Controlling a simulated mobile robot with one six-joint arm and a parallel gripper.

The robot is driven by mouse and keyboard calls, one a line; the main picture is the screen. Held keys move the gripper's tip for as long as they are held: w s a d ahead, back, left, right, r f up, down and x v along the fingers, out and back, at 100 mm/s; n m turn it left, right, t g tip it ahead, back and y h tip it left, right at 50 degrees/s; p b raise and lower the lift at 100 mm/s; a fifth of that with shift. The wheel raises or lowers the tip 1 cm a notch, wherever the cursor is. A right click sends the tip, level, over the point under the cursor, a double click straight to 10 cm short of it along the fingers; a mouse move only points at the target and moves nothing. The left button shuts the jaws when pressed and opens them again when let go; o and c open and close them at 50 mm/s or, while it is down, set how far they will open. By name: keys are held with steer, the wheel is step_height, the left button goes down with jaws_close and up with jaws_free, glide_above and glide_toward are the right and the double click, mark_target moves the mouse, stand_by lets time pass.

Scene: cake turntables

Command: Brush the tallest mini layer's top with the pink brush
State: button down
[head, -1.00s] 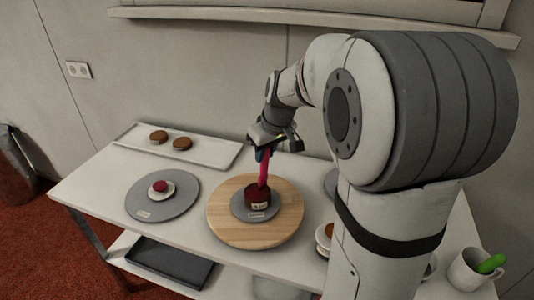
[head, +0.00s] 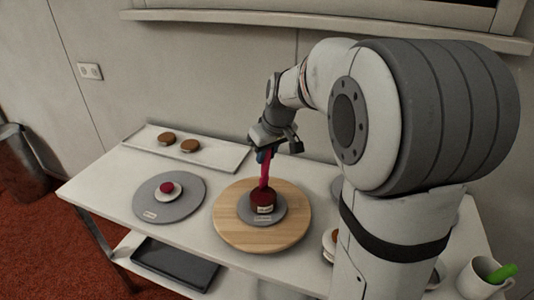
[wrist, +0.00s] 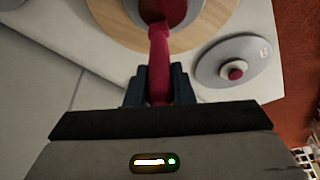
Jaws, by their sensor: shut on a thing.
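My gripper (head: 264,154) is shut on the pink brush (head: 264,172) and holds it pointing down. The brush also shows in the wrist view (wrist: 159,62), between the blue fingers (wrist: 158,85). Its lower end is at the top of a dark red mini layer (head: 263,201) with a pale label on its side. I cannot tell whether the bristles touch it. The layer stands on a small grey disc (head: 262,221) on a round wooden turntable (head: 235,238). In the wrist view the dark red layer (wrist: 170,10) is partly cut off by the frame's top edge.
A grey turntable (head: 185,207) to the left bears a small white disc with a low red piece (head: 167,188). A white tray (head: 215,161) at the back holds two brown layers. My arm hides things at the right; a mug (head: 476,279) with a green item stands there.

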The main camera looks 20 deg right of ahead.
step_height(320, 180, up, 7)
steer(key=p, duration=0.4)
steer(key=shift+p, duration=0.35)
steer(key=shift+f, duration=0.1)
step_height(320, 180, down, 6)
steer(key=w+a+g+b, duration=0.1)
steer(key=shift+w+a+h, duration=0.25)
steer(key=shift+w+h, duration=0.05)
steer(key=shift+w, duration=0.1)
stand_by(0.4)
steer(key=shift+f, duration=0.1)
steer(key=c, duration=1.7)
jaws_free()
steer(key=shift+c, duration=0.2)
jaws_close()
